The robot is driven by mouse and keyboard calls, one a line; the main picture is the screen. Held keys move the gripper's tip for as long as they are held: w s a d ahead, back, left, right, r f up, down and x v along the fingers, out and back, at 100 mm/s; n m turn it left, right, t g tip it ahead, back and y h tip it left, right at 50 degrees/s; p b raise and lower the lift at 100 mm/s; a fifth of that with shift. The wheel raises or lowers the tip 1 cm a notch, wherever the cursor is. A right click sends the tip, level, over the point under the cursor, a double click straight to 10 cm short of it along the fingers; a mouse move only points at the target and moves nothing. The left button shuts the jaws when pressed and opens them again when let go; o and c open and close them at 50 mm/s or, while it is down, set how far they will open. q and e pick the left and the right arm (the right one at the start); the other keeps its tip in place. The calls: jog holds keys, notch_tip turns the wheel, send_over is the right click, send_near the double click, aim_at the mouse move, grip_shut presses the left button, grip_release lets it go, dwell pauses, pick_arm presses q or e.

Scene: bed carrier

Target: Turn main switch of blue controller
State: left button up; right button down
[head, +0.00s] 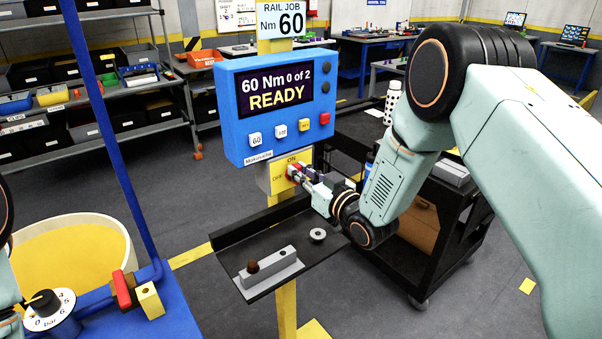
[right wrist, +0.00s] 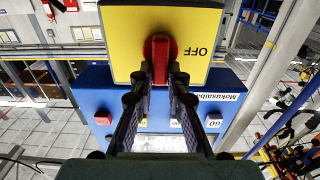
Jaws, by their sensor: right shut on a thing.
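The blue controller (head: 236,92) hangs on a yellow post, and its lit display (head: 275,88) reads "60 Nm 0 of 2 READY". Below it is a yellow switch plate (head: 278,175) marked ON at the top and OFF at the left. My right gripper (head: 301,176) is at the red main switch (head: 293,171) and partly covers it. In the right wrist view, my right gripper's fingers (right wrist: 161,84) are closed on both sides of the red switch (right wrist: 161,50). Its handle stands upright in that picture, with the upside-down OFF to its right. My left gripper is not in view.
A dark tray (head: 235,248) below the switch holds a grey block (head: 268,268) and a ring (head: 318,235). A black cart (head: 440,240) stands to the right under my right arm. A blue post (head: 120,140) and yellow tub (head: 75,250) are at the left.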

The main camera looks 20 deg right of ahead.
jog(key=shift+f, duration=0.15)
jog(key=shift+n, duration=0.3)
jog(key=n+b, duration=0.2)
jog(key=n, duration=0.3)
jog(key=a+f+n+b, duration=0.1)
jog(key=n+b, duration=0.1)
jog(key=n, duration=0.3)
jog(key=n+b, duration=0.3)
jog(key=n, duration=0.2)
jog(key=shift+s+a+f, duration=0.3)
jog(key=shift+n+b, duration=0.5)
jog(key=shift+n, duration=0.6)
